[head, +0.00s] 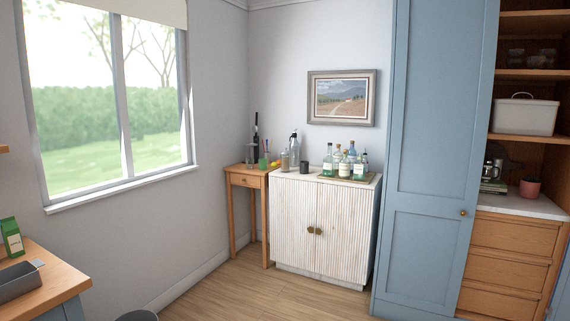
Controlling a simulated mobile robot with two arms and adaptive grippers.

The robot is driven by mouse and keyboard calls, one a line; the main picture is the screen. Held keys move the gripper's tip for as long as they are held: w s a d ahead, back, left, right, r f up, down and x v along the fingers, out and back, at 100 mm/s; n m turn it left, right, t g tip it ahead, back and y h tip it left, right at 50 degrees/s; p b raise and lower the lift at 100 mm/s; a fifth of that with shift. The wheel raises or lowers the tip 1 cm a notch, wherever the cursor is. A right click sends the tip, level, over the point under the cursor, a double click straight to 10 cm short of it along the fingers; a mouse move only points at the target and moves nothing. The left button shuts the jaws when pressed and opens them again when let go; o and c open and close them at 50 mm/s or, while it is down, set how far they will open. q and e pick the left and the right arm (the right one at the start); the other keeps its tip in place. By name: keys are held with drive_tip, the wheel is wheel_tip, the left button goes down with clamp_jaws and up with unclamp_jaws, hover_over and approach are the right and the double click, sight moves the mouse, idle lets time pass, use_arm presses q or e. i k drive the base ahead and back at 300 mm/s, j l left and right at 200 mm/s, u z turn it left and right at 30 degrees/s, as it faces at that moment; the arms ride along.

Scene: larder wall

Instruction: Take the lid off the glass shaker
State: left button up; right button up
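A small glass vessel with a pale top (284,161) stands at the left end of the white ribbed cabinet (293,220). It may be the glass shaker, but it is too small to tell the lid from the body. A taller clear bottle with a grey head (294,149) stands close behind it. A short dark cup (304,167) stands to its right. Neither of my grippers is in view.
Several bottles (345,166) crowd the cabinet's right side. A narrow wooden table (246,179) adjoins it on the left. A tall blue door (427,150) stands right of it. The wooden floor (225,293) before the cabinet is clear. A wooden-topped counter (62,273) is at lower left.

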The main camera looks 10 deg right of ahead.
sight(285, 159)
drive_tip(key=i, duration=1.2)
drive_tip(key=i+z, duration=0.1)
drive_tip(key=i, duration=1.1)
drive_tip(key=i+j, duration=0.15)
drive_tip(key=i, duration=1.05)
drive_tip(key=i+j, duration=0.15)
drive_tip(key=i, duration=1.05)
drive_tip(key=l+z, duration=0.05)
drive_tip(key=l, duration=0.05)
